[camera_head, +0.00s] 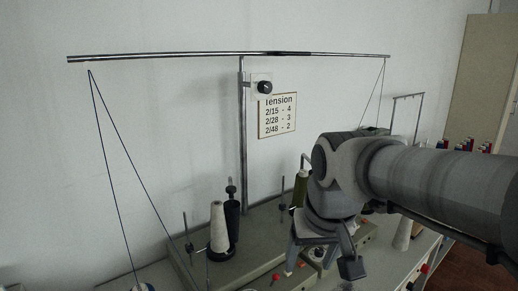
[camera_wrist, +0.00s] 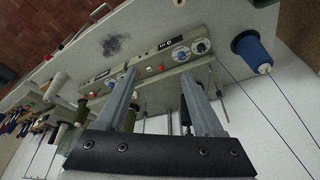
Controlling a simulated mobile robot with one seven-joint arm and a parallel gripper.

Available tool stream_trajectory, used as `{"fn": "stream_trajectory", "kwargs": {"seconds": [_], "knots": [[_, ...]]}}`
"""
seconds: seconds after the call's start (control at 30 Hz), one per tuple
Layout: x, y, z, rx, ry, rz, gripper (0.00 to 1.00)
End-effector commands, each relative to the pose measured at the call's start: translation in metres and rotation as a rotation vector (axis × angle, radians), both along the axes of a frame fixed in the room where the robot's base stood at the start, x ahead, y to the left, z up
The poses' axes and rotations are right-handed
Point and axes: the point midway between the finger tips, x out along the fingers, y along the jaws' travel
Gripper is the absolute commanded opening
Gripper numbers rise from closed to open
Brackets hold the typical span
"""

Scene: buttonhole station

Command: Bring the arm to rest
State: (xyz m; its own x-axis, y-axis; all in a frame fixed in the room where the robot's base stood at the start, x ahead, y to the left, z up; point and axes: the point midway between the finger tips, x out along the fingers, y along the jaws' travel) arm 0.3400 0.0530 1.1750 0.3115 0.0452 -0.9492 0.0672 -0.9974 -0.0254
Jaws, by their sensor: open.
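My arm reaches in from the right edge of the head view and ends over the grey machine (camera_head: 185,266). My gripper (camera_head: 322,265) points downward there, its two fingers spread apart with nothing held between them. In the wrist view my gripper (camera_wrist: 160,85) also shows open, with the machine's control panel (camera_wrist: 145,73) beyond the fingers. The panel has round dials and a red button. Whether the fingertips touch the machine cannot be told, but they look clear of it.
A white cone (camera_head: 219,228), a dark spool (camera_head: 232,218) and a green spool (camera_head: 300,187) stand on the machine. An upright post (camera_head: 243,150) carries a long bar (camera_head: 170,57) with hanging threads. A blue cone (camera_wrist: 253,52) stands at the table's edge in the wrist view.

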Motion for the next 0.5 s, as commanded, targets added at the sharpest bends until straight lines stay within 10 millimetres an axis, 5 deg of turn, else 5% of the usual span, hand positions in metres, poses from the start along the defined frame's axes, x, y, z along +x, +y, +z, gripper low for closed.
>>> {"fn": "stream_trajectory", "kwargs": {"seconds": [0.3, 0.5], "knots": [[-0.063, -0.039, 0.002, -0.008, -0.115, -0.048, 0.69], [-0.087, -0.050, -0.005, -0.017, -0.161, -0.065, 0.69]]}}
